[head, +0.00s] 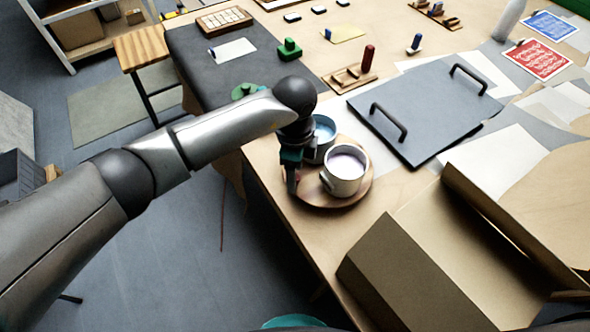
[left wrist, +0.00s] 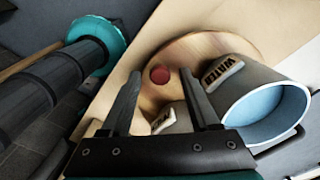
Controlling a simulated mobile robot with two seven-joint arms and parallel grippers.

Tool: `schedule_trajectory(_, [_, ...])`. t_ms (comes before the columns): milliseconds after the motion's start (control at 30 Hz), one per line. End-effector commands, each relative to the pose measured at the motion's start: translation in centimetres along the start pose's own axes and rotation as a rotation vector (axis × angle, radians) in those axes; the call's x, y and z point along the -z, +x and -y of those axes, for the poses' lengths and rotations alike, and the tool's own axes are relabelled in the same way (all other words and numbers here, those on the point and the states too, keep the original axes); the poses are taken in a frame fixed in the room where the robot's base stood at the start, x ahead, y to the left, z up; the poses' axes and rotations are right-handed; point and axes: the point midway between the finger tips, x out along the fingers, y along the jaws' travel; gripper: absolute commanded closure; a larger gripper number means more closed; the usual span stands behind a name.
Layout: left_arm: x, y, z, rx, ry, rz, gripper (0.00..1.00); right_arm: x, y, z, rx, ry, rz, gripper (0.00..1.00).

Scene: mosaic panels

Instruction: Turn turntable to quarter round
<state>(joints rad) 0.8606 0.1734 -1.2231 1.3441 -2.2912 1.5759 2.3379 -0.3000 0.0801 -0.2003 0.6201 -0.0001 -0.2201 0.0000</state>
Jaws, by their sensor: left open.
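The turntable (head: 316,198) is a round wooden disc near the table's left edge. A white pot with pale lilac liquid (head: 346,170) and a grey pot with blue liquid (head: 322,134) stand on it. My left gripper (head: 291,180) points down at the disc's left side. In the left wrist view its open fingers (left wrist: 158,80) appear either side of the peg; contact is unclear. My right gripper is out of view.
A grey board with two black handles (head: 425,108) lies behind the turntable. An open cardboard box (head: 420,255) stands in front and to the right. A wooden rack with a red peg (head: 350,76) and a green block (head: 289,49) stand farther back.

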Motion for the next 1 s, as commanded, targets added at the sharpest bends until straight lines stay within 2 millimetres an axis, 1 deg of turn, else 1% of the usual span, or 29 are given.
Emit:
schedule_trajectory(167, [0.0,-2.5,0.1,0.004,0.001,-0.001,0.38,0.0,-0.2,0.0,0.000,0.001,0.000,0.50])
schedule_trajectory(400, [0.0,-8.3,0.2,0.008,0.002,-0.001,0.38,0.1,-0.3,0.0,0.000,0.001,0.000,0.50])
schedule_trajectory(600, [0.0,-12.4,0.1,0.006,0.001,0.000,0.38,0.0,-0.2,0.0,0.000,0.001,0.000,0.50])
schedule_trajectory(700, [0.0,-13.8,0.1,0.005,0.000,-0.001,0.38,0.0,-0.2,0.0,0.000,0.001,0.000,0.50])
schedule_trajectory(800, [0.0,-14.6,0.1,0.003,0.000,0.000,0.38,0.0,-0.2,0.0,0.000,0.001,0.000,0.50])
schedule_trajectory(1000, [0.0,-15.1,0.0,0.002,0.000,-0.001,0.38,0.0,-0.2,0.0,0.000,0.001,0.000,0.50])
